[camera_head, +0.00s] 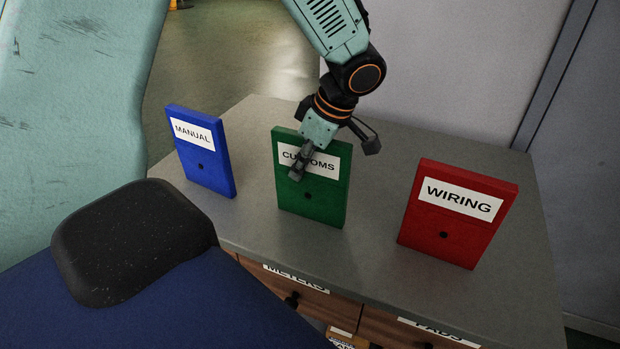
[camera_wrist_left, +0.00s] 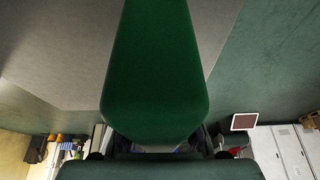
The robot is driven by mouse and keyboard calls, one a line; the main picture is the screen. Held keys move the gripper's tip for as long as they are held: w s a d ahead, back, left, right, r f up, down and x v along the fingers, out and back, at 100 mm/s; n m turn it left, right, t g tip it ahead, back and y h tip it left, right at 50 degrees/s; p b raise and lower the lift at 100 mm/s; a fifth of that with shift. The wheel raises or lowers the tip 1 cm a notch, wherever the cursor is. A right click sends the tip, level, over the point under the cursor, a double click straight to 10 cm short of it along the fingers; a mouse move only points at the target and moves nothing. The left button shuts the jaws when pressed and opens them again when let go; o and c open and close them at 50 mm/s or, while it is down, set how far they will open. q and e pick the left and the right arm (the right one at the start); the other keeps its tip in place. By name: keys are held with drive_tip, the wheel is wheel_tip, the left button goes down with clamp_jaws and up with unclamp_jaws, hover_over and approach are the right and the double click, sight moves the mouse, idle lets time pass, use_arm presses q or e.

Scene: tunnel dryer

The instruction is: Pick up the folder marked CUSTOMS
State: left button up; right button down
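The green folder marked CUSTOMS (camera_head: 318,203) stands upright in the middle of the grey counter in the head view. My left gripper (camera_head: 335,154) is at its top edge with its fingers spread. One finger covers part of the label; the other shows beyond the folder's upper right corner. I cannot tell whether either finger touches the folder. In the left wrist view a green surface, which looks like this folder (camera_wrist_left: 155,75), fills the middle close to the camera. My right gripper is not in view.
A blue folder marked MANUAL (camera_head: 203,152) stands to the left and a red folder marked WIRING (camera_head: 455,218) to the right, both upright. A wall rises behind.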

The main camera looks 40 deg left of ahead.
use_arm(q)
drive_tip(key=shift+a, duration=0.1)
clamp_jaws()
drive_tip(key=shift+f, duration=0.1)
